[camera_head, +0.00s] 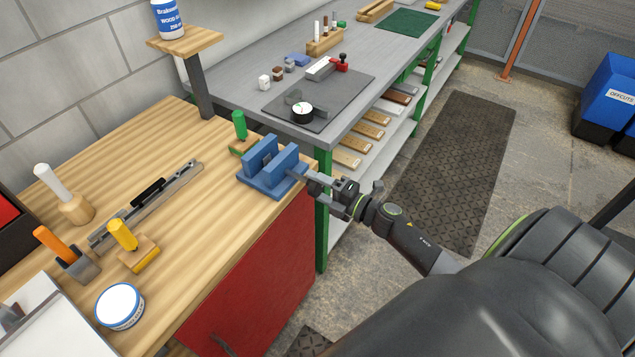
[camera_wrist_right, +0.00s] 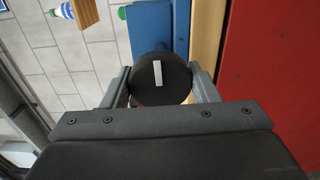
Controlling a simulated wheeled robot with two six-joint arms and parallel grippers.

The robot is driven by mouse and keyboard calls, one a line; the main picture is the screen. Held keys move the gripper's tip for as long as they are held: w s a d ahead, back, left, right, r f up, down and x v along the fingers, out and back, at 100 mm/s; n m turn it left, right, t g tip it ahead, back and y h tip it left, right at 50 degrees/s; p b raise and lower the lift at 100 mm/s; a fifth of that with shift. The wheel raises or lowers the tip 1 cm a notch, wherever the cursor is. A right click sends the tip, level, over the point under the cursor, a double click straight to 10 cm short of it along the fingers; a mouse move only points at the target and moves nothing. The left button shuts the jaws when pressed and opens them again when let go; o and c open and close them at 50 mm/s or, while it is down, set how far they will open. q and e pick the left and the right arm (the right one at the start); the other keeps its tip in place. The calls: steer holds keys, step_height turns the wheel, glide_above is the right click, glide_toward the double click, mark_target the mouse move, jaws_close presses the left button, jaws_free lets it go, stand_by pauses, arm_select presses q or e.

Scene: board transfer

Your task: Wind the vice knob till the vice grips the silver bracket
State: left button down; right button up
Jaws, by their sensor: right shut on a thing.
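The blue vice (camera_head: 285,165) sits at the right edge of the wooden bench, with two upright jaws and a gap between them. The silver bracket cannot be made out clearly between the jaws. My right gripper (camera_head: 309,179) reaches the vice's right side. In the right wrist view the vice knob (camera_wrist_right: 160,87) is a black disc with a white mark, held between the two fingers of my right gripper (camera_wrist_right: 161,84). The vice's blue body (camera_wrist_right: 151,32) shows behind it. The knob is mostly hidden in the head view. My left gripper is not in view.
A green-handled tool (camera_head: 239,125) stands just behind the vice. A metal rail (camera_head: 180,187), a yellow-handled tool (camera_head: 122,235) and a round tin (camera_head: 119,305) are on the bench's left. A grey workbench (camera_head: 235,85) stands behind. Bare wood lies left of the vice.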

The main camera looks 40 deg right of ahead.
stand_by(0.3)
steer(key=o, duration=1)
steer(key=b+v, duration=0.4)
steer(key=v, duration=1.3)
steer(key=shift+s, duration=0.2)
steer(key=shift+d+f, duration=0.1)
steer(key=shift+d, duration=0.05)
